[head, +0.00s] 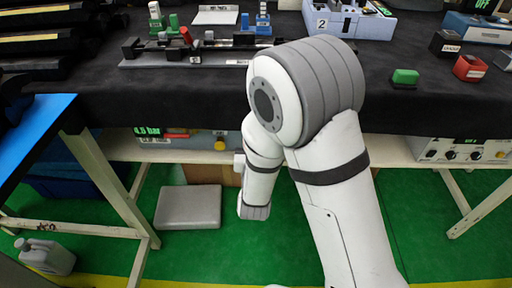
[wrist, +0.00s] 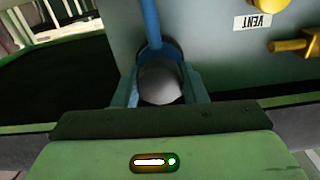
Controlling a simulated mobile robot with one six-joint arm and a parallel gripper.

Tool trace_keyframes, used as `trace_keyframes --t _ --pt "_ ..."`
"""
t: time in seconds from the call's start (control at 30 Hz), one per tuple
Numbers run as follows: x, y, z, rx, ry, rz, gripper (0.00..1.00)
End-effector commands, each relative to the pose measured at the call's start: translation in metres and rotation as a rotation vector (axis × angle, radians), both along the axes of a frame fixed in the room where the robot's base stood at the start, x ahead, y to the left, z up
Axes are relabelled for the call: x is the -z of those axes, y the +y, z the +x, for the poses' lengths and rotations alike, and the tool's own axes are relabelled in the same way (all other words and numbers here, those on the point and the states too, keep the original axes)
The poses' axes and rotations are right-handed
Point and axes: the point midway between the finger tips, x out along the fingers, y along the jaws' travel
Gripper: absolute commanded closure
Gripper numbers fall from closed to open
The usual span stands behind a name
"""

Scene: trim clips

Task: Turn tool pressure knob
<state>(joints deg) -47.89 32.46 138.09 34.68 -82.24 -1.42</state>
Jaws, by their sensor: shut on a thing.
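The pressure knob (wrist: 160,84) shows as a grey rounded cap on a grey panel in the wrist view. My gripper (wrist: 164,88) is shut on it, with one bluish finger against each side. A blue hose or rod (wrist: 151,22) runs up the panel just behind the knob. In the head view my arm reaches down below the table edge, and I cannot make out the gripper or the knob there.
A label reading VENT (wrist: 253,22), upside down, sits beside a yellow knob (wrist: 267,5) and a brass fitting (wrist: 292,45). The dark table (head: 190,88) above carries fixtures and clips. A grey box (head: 188,207) and a jug (head: 45,257) stand on the green floor.

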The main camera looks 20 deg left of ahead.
Motion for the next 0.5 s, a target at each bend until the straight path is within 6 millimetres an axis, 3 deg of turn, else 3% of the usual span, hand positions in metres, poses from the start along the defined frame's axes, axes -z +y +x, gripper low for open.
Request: trace_keyframes --t 0.5 --pt "0.0031 0.0001 -0.0002 -0.001 0.075 0.309 0.84"
